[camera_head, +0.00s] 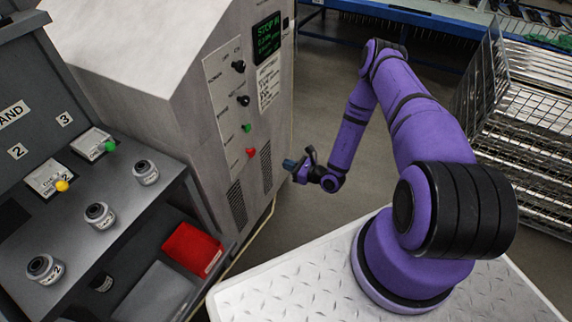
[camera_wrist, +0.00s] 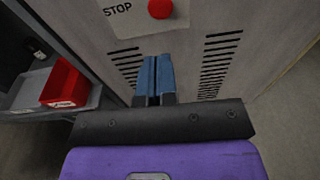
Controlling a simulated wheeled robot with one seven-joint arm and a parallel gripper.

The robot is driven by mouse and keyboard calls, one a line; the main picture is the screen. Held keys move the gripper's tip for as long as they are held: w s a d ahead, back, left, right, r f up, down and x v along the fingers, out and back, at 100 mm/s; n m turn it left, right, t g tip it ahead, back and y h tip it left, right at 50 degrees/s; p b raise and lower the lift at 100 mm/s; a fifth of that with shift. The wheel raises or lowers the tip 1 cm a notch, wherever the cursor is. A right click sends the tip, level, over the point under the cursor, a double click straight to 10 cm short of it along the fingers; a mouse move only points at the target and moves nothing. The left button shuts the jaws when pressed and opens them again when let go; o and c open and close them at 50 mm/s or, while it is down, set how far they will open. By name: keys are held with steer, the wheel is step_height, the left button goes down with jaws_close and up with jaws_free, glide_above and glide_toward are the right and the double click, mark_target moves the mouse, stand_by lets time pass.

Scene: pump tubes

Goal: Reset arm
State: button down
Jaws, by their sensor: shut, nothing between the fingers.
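My purple arm reaches out over the floor in the head view, and my gripper (camera_head: 290,164) is close to the front of the grey machine cabinet (camera_head: 222,180). In the wrist view my gripper (camera_wrist: 153,80) shows two blue fingers side by side, shut and empty. It points at the cabinet front between two columns of dark vent slots. A red stop button (camera_wrist: 160,8) sits above the fingertips in the wrist view and on the control panel in the head view (camera_head: 251,153). I cannot tell whether the fingertips touch the cabinet.
A stand (camera_head: 133,224) at left holds several small grey cylinders, with a green knob (camera_head: 109,145) and a yellow knob (camera_head: 62,186). A red bin (camera_head: 192,249) sits low beside the cabinet. Wire racks (camera_head: 520,130) stand at right. Open floor lies between cabinet and racks.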

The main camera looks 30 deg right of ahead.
stand_by(0.3)
steer(key=w+a+r+n+g+y, duration=0.1)
steer(key=a+r+n+g+y, duration=0.2)
steer(key=r, duration=0.7)
steer(key=r+n+g+y, duration=0.1)
steer(key=r+n+g, duration=0.4)
steer(key=r, duration=0.4)
steer(key=w+a+r+n+g+y, duration=0.15)
steer(key=r+n, duration=0.35)
steer(key=r, duration=0.5)
steer(key=s+a+r+n+g+h, duration=0.25)
steer(key=s+r+n, duration=0.2)
steer(key=r, duration=0.45)
steer(key=s+a+r+n+g+h, duration=0.1)
steer(key=s+r+n+g+h, duration=0.2)
steer(key=s+r, duration=0.4)
steer(key=s+d+r+n+t+h, duration=0.3)
steer(key=s+r, duration=0.5)
steer(key=s, duration=0.3)
steer(key=s+d+r+n+t+h, duration=0.3)
steer(key=s+d+r+n+h, duration=0.1)
steer(key=s+r, duration=0.5)
steer(key=shift+s+r+n+t+h, duration=0.3)
steer(key=shift+s+n+h, duration=0.5)
steer(key=shift+h, duration=0.5)
steer(key=shift+a, duration=0.1)
